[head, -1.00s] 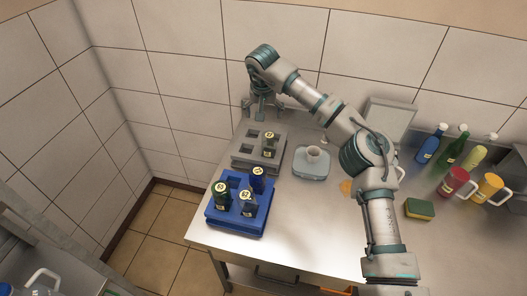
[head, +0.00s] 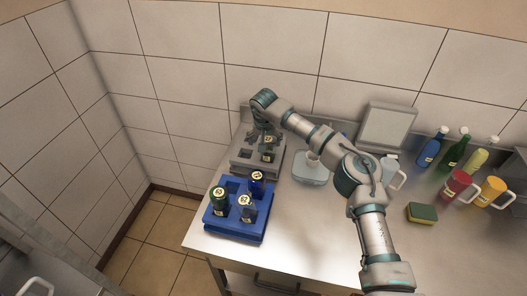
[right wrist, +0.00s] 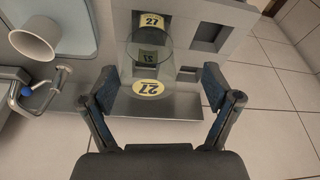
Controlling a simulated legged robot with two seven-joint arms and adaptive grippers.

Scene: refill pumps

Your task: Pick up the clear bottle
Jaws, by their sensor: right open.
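A clear bottle (right wrist: 150,70) with yellow number labels, one reading 27, stands in the grey rack (head: 243,167). In the head view the bottle (head: 268,155) is at the rack's right side, partly hidden by my gripper. My right gripper (right wrist: 160,88) is open, with its fingers to the left and right of the bottle in the wrist view and gaps visible on both sides. In the head view the right gripper (head: 263,135) is low over the rack. My left gripper is not in view.
A blue rack (head: 230,229) in front holds a green bottle (head: 219,199), a blue bottle (head: 257,184) and a greyish bottle (head: 246,209). A sponge (head: 422,212) and several coloured bottles are farther right.

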